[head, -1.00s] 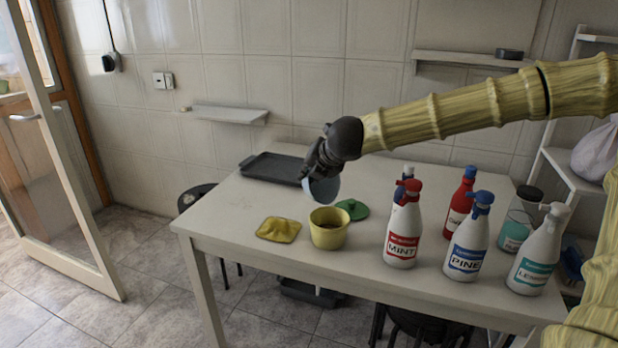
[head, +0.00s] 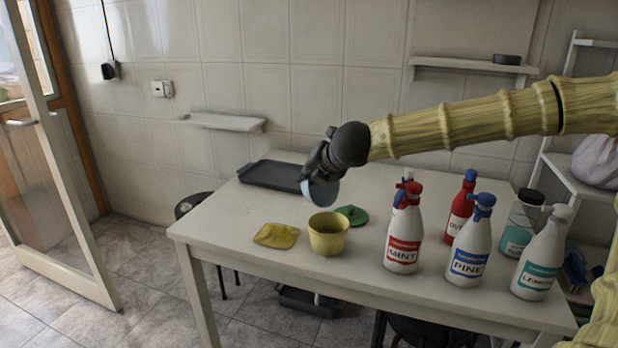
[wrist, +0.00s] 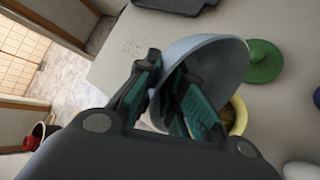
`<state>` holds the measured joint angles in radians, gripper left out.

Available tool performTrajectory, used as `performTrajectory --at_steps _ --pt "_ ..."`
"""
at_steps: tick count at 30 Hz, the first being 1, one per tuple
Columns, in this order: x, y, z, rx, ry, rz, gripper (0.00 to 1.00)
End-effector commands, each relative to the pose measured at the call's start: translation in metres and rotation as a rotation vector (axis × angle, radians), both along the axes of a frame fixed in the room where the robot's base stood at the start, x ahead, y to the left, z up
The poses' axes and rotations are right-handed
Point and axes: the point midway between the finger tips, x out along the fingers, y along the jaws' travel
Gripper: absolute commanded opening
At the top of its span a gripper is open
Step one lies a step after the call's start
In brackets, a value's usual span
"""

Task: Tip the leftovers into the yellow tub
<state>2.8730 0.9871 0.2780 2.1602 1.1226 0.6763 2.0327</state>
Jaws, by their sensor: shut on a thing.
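My gripper (head: 314,178) is shut on a pale blue bowl (head: 322,193), held tilted above the table, just behind and above the yellow tub (head: 328,238). In the wrist view the bowl (wrist: 207,55) sits between the dark fingers with green pads (wrist: 165,95), and it partly covers the tub (wrist: 239,115). The tub stands upright and open. Brownish contents show inside it in the wrist view. The inside of the bowl is mostly turned away, so I cannot tell whether anything is left in it.
A green lid (head: 351,215) lies behind the tub, and a yellow cloth (head: 276,235) lies to its left. A dark tray (head: 270,175) is at the back left. Several bottles, including MINT (head: 403,240) and PINE (head: 468,250), stand on the right. The table's front left (head: 215,228) is clear.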

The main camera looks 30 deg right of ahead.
Motion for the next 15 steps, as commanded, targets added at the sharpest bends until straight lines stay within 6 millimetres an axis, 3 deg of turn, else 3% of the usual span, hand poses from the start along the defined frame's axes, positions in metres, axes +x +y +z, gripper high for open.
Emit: performTrajectory --at_steps 15 --pt "-0.0051 -0.002 0.0037 0.024 -0.067 0.0 0.0"
